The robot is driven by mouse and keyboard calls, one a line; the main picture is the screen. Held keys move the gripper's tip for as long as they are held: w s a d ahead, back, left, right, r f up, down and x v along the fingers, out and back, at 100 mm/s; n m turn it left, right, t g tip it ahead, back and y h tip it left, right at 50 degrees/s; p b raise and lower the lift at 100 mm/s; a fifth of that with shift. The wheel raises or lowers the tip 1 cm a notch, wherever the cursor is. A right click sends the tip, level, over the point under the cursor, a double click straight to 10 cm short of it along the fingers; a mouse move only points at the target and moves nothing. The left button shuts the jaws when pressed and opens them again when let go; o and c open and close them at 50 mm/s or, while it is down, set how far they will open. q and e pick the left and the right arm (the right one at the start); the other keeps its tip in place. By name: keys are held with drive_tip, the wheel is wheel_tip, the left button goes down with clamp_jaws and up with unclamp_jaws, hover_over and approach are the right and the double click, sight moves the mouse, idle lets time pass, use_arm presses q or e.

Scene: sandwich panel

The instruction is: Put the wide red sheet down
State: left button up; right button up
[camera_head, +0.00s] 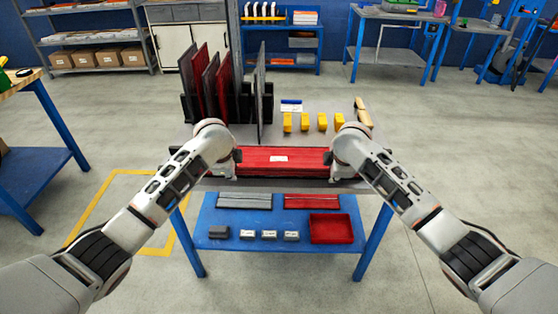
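The wide red sheet (262,166) lies flat and level at the front of the work table, with a small white label at its middle. My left gripper (235,157) is at its left end and my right gripper (328,158) is at its right end. Both wrists cover the sheet's ends. The fingers are small and partly hidden, so I cannot tell whether they are closed on the sheet. I also cannot tell whether the sheet rests on the surface under it or is held slightly above it.
Upright red and grey panels stand in a black rack (245,108) at the back left. Several yellow blocks (305,122) and a wooden-handled tool (363,112) are behind the sheet. The blue lower shelf (270,215) holds bars, small blocks and a red tray (331,240).

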use_arm(q)
drive_tip(key=v, duration=1.2)
use_arm(e)
drive_tip(key=v, duration=1.2)
